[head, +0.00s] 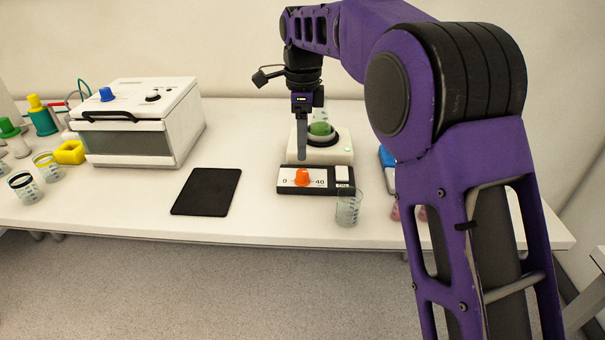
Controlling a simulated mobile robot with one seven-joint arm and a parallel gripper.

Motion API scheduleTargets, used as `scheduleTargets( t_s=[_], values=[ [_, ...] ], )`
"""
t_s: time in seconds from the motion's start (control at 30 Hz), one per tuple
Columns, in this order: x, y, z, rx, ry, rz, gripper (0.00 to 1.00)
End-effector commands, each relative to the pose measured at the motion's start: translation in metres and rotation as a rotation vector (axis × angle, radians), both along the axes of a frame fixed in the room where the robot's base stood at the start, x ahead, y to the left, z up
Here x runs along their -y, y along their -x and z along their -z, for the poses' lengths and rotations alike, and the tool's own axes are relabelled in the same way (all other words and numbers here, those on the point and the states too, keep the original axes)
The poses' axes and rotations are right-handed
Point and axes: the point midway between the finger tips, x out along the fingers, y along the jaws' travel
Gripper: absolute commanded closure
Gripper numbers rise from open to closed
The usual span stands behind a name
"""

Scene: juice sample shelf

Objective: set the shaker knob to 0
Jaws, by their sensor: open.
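The orange shaker knob (302,178) sits on a dark control panel (331,192) at the front of the shaker. A 0 is printed left of the knob and 40 right of it. The knob's exact pointing direction is too small to tell. The white shaker (329,153) carries a flask with green liquid (320,129), partly hidden by my gripper. My gripper (302,157) points down just above and behind the knob in the picture, apart from it as far as I can see. It is open and holds nothing; one finger shows clearly.
A clear beaker (348,207) stands at the panel's front right corner. A black mat (206,191) lies to the left. A white box-shaped device (138,122), beakers and coloured-capped bottles stand further left. A blue item (387,158) is partly behind my arm.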

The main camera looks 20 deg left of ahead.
Motion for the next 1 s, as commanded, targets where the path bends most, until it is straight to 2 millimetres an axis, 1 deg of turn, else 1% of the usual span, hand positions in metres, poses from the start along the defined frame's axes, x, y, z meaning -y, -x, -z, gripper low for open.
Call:
scheduleTargets(
  t_s=[0.03,0.1,0.2,0.33,0.5,0.8,0.97,1.0],
  values=[
    [0.001,0.000,0.015,-0.004,0.002,0.000,0.33],
    [0.000,0.001,0.029,-0.003,0.002,0.000,0.33],
    [0.000,0.001,0.047,-0.003,0.001,0.000,0.33],
    [0.000,0.000,0.065,-0.002,-0.001,0.000,0.33],
    [0.000,0.000,0.075,-0.001,-0.001,0.000,0.33],
    [0.000,0.000,0.077,0.000,-0.001,0.000,0.33],
    [0.000,0.000,0.076,0.000,-0.001,0.000,0.62],
    [0.000,0.000,0.076,0.000,-0.001,0.000,0.70]
  ],
)
